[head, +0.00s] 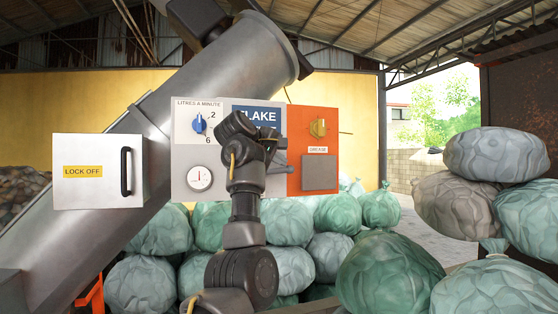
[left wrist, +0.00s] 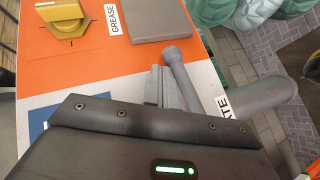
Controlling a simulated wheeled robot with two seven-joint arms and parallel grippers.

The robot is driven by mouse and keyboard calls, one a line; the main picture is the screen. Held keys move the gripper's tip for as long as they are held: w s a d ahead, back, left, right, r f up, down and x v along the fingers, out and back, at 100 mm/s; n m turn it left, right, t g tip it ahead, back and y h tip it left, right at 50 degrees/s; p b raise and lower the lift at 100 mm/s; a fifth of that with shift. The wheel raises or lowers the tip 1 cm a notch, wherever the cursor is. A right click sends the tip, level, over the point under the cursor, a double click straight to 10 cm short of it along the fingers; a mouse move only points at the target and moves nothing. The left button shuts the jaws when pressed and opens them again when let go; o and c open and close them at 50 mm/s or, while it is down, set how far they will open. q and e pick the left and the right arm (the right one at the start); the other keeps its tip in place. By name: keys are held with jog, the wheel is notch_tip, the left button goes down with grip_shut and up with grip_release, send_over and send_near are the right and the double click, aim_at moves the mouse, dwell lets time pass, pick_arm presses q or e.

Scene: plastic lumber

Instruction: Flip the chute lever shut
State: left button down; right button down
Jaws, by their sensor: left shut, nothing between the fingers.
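In the left wrist view the chute lever (left wrist: 181,77) is a grey rod with a rounded knob, standing out from a panel beside a partly hidden label ending in "ATE". A thick grey cylinder (left wrist: 262,96) lies right of the lever's lower part. My left gripper (left wrist: 160,88) is shut and empty, its fingertips close beside the lever on its left; I cannot tell whether they touch. In the head view my left gripper (head: 277,160) is in front of the panel (head: 228,185) and hides most of the lever area. My right gripper is not in view.
The panel carries a blue dial (head: 199,123), a gauge (head: 200,178) and an orange section with a yellow knob (head: 318,128) and grey grease plate (head: 319,172). A "LOCK OFF" box (head: 98,190) is left. Filled bags (head: 388,272) stand below and right.

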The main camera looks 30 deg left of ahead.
aim_at(278, 170)
pick_arm(q)
jog(key=shift+r, duration=0.1)
jog(key=shift+w+a+r+p, duration=0.1)
jog(key=shift+r+p, duration=0.25)
jog(key=shift+p, duration=0.1)
jog(key=r+p, duration=0.4)
jog(key=shift+w+a, duration=0.1)
jog(key=shift+a, duration=0.2)
jog(key=shift+s+d+b, duration=0.2)
jog(key=shift+s+b, duration=0.15)
jog(key=shift+b, duration=0.7)
jog(key=s+d+r+b, duration=0.2)
jog(key=s+d+r, duration=0.1)
jog(key=r, duration=0.4)
jog(key=shift+s+d+r, duration=0.15)
jog(key=shift+s+d, duration=0.05)
